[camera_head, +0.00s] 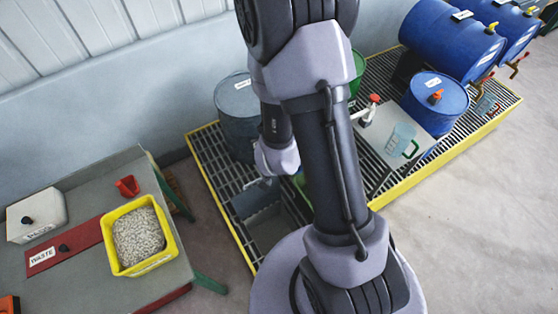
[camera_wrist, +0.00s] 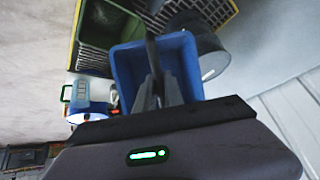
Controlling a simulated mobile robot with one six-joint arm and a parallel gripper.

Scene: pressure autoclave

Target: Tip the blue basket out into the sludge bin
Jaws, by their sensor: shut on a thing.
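My gripper (camera_wrist: 160,80) is shut on the blue basket (camera_wrist: 185,60), whose open top faces the wrist camera. A thin dark bar crosses the basket between my fingers. I cannot make out any contents. In the head view the basket (camera_head: 256,199) looks grey-blue and hangs at the end of my arm above the grating. A green open bin (camera_wrist: 108,22) stands beside the basket in the wrist view, apparently below it. Its label is not visible, so I cannot confirm it is the sludge bin. In the head view my arm hides most of it.
A grey drum (camera_head: 237,108) stands close behind the basket on the yellow-edged grating (camera_head: 215,172). A blue drum (camera_head: 437,105) and a clear jug (camera_head: 400,139) are to the right. A bench at left bears a yellow tray (camera_head: 168,258) of pale pellets.

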